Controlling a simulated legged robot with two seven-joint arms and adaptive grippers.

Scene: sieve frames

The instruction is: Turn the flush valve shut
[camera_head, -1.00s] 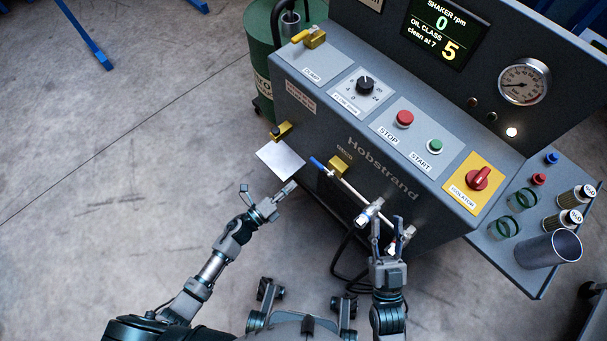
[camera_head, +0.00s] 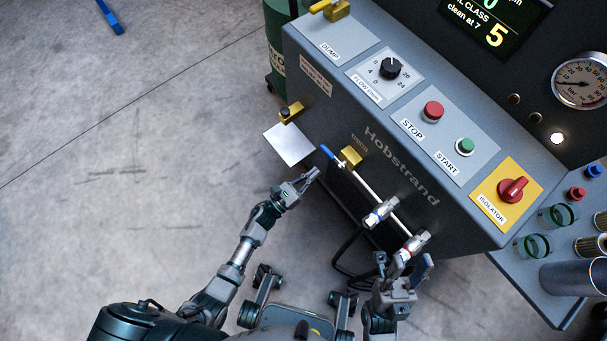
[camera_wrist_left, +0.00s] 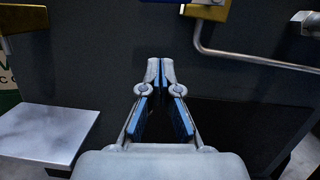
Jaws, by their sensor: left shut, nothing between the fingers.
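The likely flush valve, a brass body (camera_head: 350,156) with a blue lever (camera_head: 333,155), sits on the front of the grey machine, with a metal pipe running down to the right; its small label is unreadable. The lever points to the upper left. My left gripper (camera_head: 314,173) is shut and empty, just below the lever and apart from it. In the left wrist view its fingertips (camera_wrist_left: 160,66) meet, with the brass body (camera_wrist_left: 206,12) above them at the top edge. My right gripper (camera_head: 404,264) looks open, close to the lower hose fitting (camera_head: 415,243).
Another brass valve (camera_head: 291,111) stands above a white plate (camera_head: 289,144) to the left; the plate also shows in the left wrist view (camera_wrist_left: 45,132). The control panel above has a red stop button (camera_head: 433,111) and a red isolator knob (camera_head: 513,190). Open floor lies left.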

